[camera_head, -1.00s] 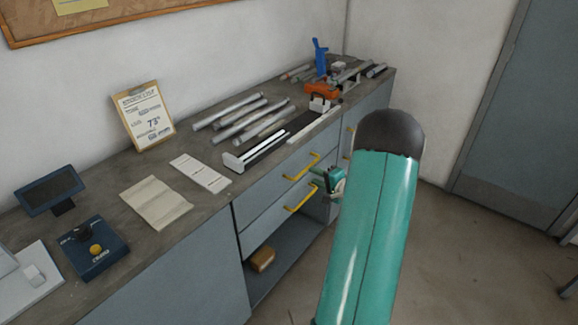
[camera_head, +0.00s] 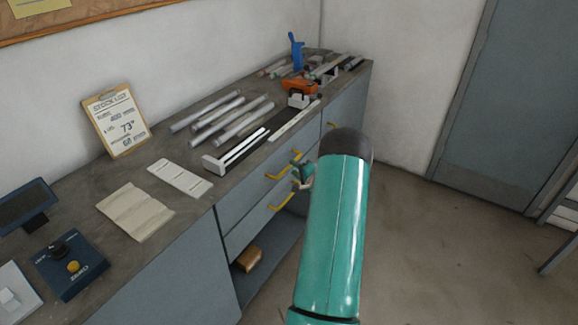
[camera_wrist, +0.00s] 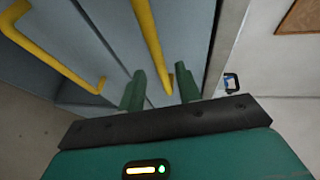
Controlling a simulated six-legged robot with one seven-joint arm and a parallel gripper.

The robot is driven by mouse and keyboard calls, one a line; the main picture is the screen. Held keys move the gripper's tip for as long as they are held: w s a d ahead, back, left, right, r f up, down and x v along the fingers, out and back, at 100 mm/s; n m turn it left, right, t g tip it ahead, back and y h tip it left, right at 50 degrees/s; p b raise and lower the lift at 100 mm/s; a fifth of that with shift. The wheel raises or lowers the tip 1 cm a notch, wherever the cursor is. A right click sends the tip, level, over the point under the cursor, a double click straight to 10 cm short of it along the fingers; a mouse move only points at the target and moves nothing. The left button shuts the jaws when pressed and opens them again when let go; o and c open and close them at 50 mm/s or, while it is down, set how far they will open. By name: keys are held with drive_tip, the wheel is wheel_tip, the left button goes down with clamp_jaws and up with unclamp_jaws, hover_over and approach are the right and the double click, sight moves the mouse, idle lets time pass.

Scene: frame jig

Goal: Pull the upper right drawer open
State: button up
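Two yellow bar handles sit one above the other on the grey drawer fronts in the head view: the upper handle (camera_head: 283,166) and the lower handle (camera_head: 284,198). Both drawers look shut. My gripper (camera_head: 303,173) is by the right end of the upper handle. In the wrist view my gripper (camera_wrist: 160,86) is open, its two green fingers apart. The upper handle (camera_wrist: 148,35) runs down toward the gap between them; contact cannot be told. The lower handle (camera_wrist: 50,55) lies left of the fingers.
The counter (camera_head: 180,218) above carries metal bars (camera_head: 222,118), an orange clamp-like tool (camera_head: 299,85), a clipboard (camera_head: 117,123) and a dark blue box (camera_head: 70,262). An open shelf below the drawers holds a brown block (camera_head: 249,258).

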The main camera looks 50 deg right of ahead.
drive_tip(key=x, duration=0.4)
drive_tip(key=shift+w, duration=0.1)
clamp_jaws()
drive_tip(key=s+d, duration=0.2)
drive_tip(key=s, duration=2.4)
drive_tip(key=shift+s+d, duration=0.15)
drive_tip(key=shift+s, duration=0.15)
unclamp_jaws()
